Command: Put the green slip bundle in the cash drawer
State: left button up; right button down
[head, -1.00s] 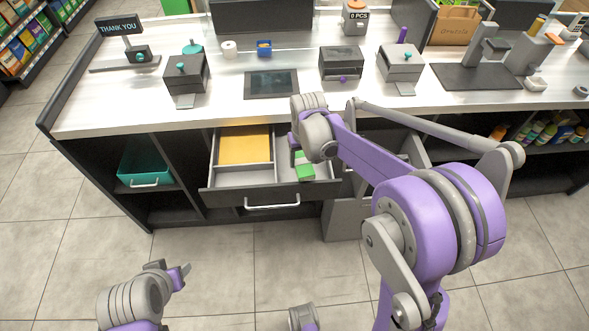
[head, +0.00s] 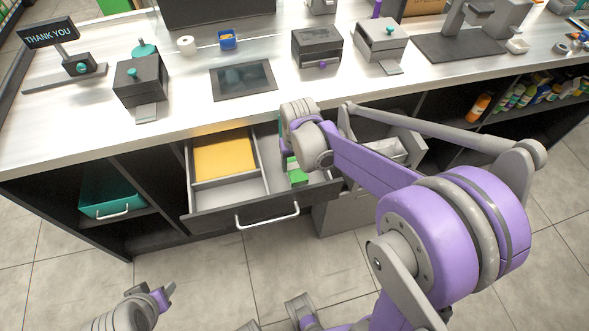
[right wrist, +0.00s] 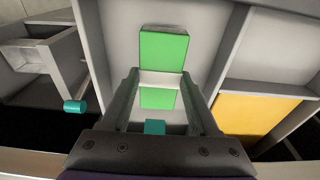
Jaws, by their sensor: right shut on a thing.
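The green slip bundle (head: 298,177) is at the right compartment of the open cash drawer (head: 228,213). In the right wrist view the bundle (right wrist: 164,52) is green with a white band around its middle. My right gripper (right wrist: 160,80) has a finger on each side of the bundle at the band and is shut on it. The bundle is inside the outline of a grey-walled compartment; whether it touches the floor I cannot tell. In the head view my arm hides most of the right gripper (head: 290,160). My left gripper (head: 166,296) is low at the left, away from the counter, its opening unclear.
A yellow slip stack (head: 224,156) fills the drawer's back left compartment. A teal bin (head: 108,196) sits in the shelf at left. Another grey open drawer or bin (head: 398,148) stands right of my right gripper. A dark flat screen (head: 243,80) lies on the counter above.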

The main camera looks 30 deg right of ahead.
aim_at(295, 167)
jog(key=shift+f, duration=1.6)
jog(key=shift+f+b, duration=0.15)
jog(key=shift+b, duration=0.15)
jog(key=shift+c, duration=0.7)
grip_release()
